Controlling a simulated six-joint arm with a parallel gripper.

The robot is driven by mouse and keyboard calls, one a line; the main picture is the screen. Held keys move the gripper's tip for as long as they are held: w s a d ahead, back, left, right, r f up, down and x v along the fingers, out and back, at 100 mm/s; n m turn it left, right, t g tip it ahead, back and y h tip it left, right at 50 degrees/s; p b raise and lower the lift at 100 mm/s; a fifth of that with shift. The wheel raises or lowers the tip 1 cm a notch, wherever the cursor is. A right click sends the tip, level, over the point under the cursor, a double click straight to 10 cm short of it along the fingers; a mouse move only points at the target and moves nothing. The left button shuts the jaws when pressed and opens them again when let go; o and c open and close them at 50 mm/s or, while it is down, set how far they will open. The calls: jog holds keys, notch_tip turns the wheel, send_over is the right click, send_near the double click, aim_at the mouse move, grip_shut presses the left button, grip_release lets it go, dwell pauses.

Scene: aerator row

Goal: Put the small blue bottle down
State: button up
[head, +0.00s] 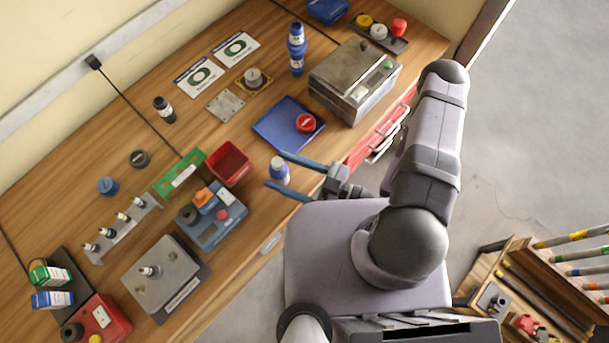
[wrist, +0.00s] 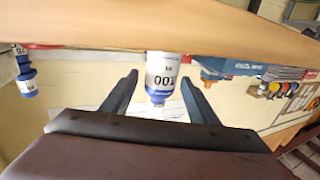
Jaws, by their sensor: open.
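The small blue bottle (head: 279,172), with a white label and blue ends, stands upright on the wooden table near its front edge. My gripper (head: 273,169) is open, with one blue finger on each side of the bottle. In the wrist view, which looks upside down, the bottle (wrist: 162,76) shows between the two fingers, with a gap visible on both sides. Its base meets the table surface there, and its label shows figures.
A red bin (head: 229,164) and a blue device (head: 211,216) stand left of the bottle. A blue tray (head: 275,124) with a red round piece lies behind it. A metal box (head: 354,80) stands at the back right, with blue stacked bottles (head: 297,48) near it.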

aim_at(283, 166)
jog(key=shift+v, duration=2.7)
jog(key=shift+w+r, duration=0.1)
jog(key=shift+c, duration=1.4)
jog(key=r+p, duration=0.1)
jog(key=r, duration=0.1)
jog(key=s+r+p, duration=0.1)
jog(key=p, duration=0.1)
jog(key=shift+d+r+g, duration=0.2)
jog(key=shift+r+g, duration=0.1)
jog(key=shift+r, duration=0.05)
jog(key=shift+x, duration=1.05)
jog(key=shift+w+a, duration=0.1)
jog(key=shift+w+x, duration=0.15)
jog(key=shift+x, duration=1.1)
jog(key=shift+w+x, duration=0.15)
jog(key=shift+x, duration=1.1)
